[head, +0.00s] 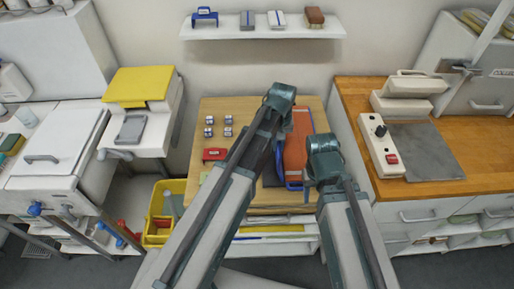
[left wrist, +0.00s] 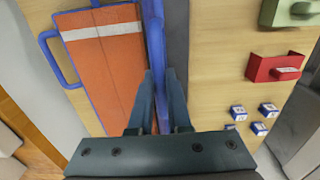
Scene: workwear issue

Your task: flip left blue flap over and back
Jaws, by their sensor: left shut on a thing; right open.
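A folder-like piece with orange panels (head: 298,135) and blue edging lies on the wooden table; its panels (left wrist: 112,65) and white label strip show in the left wrist view. The left blue flap (left wrist: 154,28) shows as a narrow, nearly edge-on blue strip between the orange panel and a dark grey strip (left wrist: 177,40). My left gripper (left wrist: 164,85) is shut on this flap. In the head view my left gripper (head: 281,98) hides part of the folder and its own fingertips. My right gripper (head: 324,160) is open and empty over the folder's right side, fingertips mostly hidden.
A blue loop handle (left wrist: 57,58) sits on the folder's edge. A red holder (head: 215,154) and several small blue-and-white blocks (head: 209,132) stand left on the table (head: 240,108). A yellow bin (head: 158,238) is lower left; a wooden counter (head: 350,95) is right.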

